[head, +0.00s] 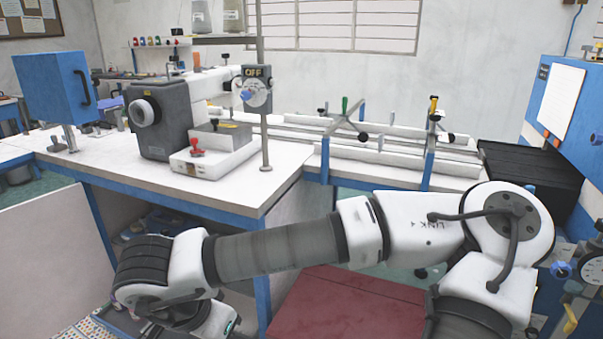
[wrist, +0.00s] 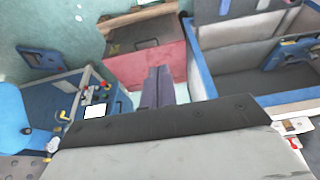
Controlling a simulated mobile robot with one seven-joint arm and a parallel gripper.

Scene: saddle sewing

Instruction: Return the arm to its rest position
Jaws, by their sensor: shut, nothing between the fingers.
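My arm stretches across the lower part of the head view, from its large white and black joint at the right to the wrist at the lower left. The arm is bent and hangs in front of the white worktable (head: 240,198), below its top. The end of my arm is low at the left, and the fingers are not clear there. In the wrist view my gripper (wrist: 158,72) shows as two dark fingers side by side, shut with nothing between them. They point towards a red box (wrist: 148,68) with a dark lid.
A grey sewing machine (head: 165,120) stands on the worktable, with a dial post marked OFF (head: 256,85). A rail frame (head: 385,150) runs to the right. A blue cabinet (head: 562,110) stands at the far right. A blue-edged open bin (wrist: 215,75) shows in the wrist view.

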